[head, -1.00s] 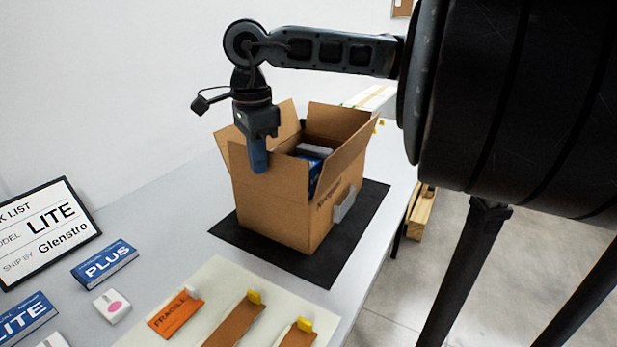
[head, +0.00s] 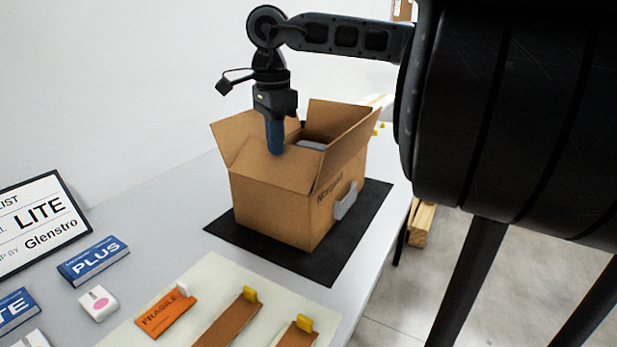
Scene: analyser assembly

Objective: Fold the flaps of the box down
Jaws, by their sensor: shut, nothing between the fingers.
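The brown cardboard box (head: 270,212) stands open on a black mat (head: 225,228). Its near flap (head: 262,174) lies inward, roughly level, over the near part of the opening. The left flap (head: 233,139) leans up and outward. The right flap (head: 347,150) stands up, leaning outward, and the far flap (head: 335,116) is also up. My gripper (head: 275,151) is shut and empty, pointing down with its blue fingers just above or touching the near flap; I cannot tell which. A pale item (head: 311,145) shows inside; the other contents are hidden.
A grey piece (head: 346,200) sticks out from the box's right side. In front lies a pale sheet with an orange FRAGILE card (head: 166,313) and brown strips with yellow tabs (head: 250,294). A blue PLUS box (head: 93,261) and a framed sign (head: 40,225) are at left.

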